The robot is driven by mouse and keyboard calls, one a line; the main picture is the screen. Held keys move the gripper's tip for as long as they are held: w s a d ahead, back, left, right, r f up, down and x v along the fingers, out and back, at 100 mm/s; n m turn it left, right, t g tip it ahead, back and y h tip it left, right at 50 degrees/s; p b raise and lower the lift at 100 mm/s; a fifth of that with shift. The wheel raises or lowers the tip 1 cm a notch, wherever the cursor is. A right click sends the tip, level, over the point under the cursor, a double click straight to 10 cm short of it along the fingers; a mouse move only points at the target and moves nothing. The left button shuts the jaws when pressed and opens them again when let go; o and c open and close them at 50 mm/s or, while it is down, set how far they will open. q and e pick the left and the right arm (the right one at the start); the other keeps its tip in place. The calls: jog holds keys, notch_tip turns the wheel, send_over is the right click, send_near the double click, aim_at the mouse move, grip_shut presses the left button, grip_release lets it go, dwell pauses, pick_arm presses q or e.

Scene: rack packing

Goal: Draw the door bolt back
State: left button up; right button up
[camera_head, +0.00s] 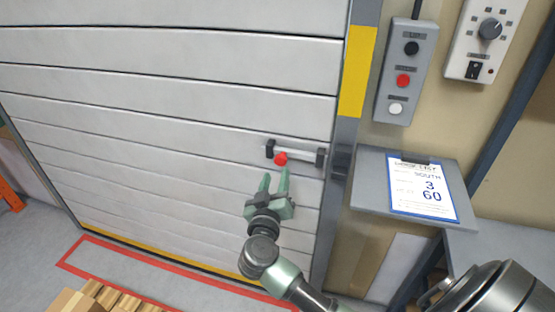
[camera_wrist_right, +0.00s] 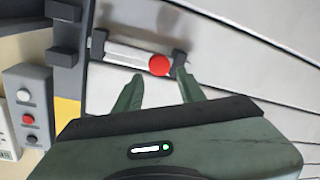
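The door bolt (camera_head: 300,153) is a short grey bar between two dark brackets, low on the right side of the white slatted door (camera_head: 180,90). Its red knob (camera_head: 281,159) is near the bracket farther from the door frame. In the right wrist view the bolt (camera_wrist_right: 128,54) and red knob (camera_wrist_right: 159,65) show just beyond the fingertips. My right gripper (camera_head: 275,178) is green, open and empty, just below the knob, with its fingers pointing up toward it. In the wrist view the fingers (camera_wrist_right: 158,85) stand apart with nothing between them. My left gripper is not in view.
A dark catch (camera_head: 341,160) sits on the door frame beside the bolt. A grey button box (camera_head: 406,72) and a switch panel (camera_head: 486,40) hang on the wall. A clipboard (camera_head: 424,188) lies on a grey shelf. A pallet with boxes (camera_head: 100,298) stands at lower left.

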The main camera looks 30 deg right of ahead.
aim_at(280, 163)
jog(key=x, duration=0.7)
jog(key=shift+w+d, duration=0.2)
grip_shut()
jog(key=shift+f, duration=0.1)
dwell(1.1)
